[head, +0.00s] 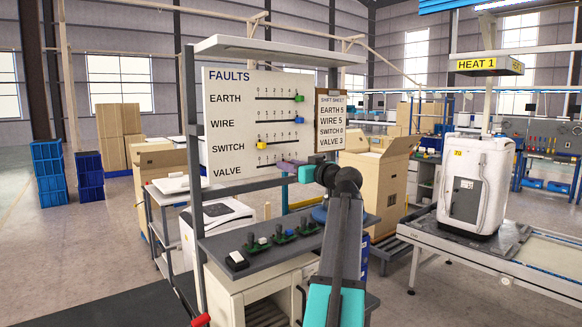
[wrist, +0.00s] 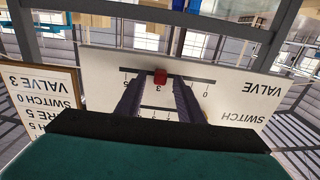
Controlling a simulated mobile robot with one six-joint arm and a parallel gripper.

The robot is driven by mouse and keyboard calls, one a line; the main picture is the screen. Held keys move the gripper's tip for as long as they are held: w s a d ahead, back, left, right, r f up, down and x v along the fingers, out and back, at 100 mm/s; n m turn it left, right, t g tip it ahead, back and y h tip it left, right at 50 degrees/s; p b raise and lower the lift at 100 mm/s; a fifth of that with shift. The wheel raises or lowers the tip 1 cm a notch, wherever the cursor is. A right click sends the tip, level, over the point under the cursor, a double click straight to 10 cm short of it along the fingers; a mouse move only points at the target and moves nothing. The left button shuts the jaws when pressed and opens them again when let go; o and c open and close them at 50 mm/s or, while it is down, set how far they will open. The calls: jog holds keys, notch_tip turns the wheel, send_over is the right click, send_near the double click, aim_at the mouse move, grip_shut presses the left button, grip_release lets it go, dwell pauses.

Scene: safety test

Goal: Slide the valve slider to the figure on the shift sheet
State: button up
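The faults board (head: 221,130) stands upright on a rack, with rows for earth, wire, switch and valve. The shift sheet (head: 331,101) on its right reads earth 5, wire 5, switch 0, valve 3. It also shows upside down in the wrist view (wrist: 45,97). The red valve slider (wrist: 160,76) sits on its rail at the figure 3. My gripper (wrist: 159,82) is open, with one dark finger on each side of the slider and visible gaps between. In the head view my gripper (head: 292,163) is at the valve row and the red slider cannot be made out.
The green earth slider (head: 299,97) and blue wire slider (head: 299,120) are at 5. The yellow switch slider (head: 261,145) is at 0. Small devices stand on the grey bench (head: 228,245) below the board. An open carton (head: 388,175) stands to the right.

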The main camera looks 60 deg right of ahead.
jog(key=shift+s, duration=0.1)
jog(key=b+v, duration=0.4)
jog(key=v, duration=0.9)
jog(key=shift+s, duration=0.3)
jog(key=shift+a, duration=0.1)
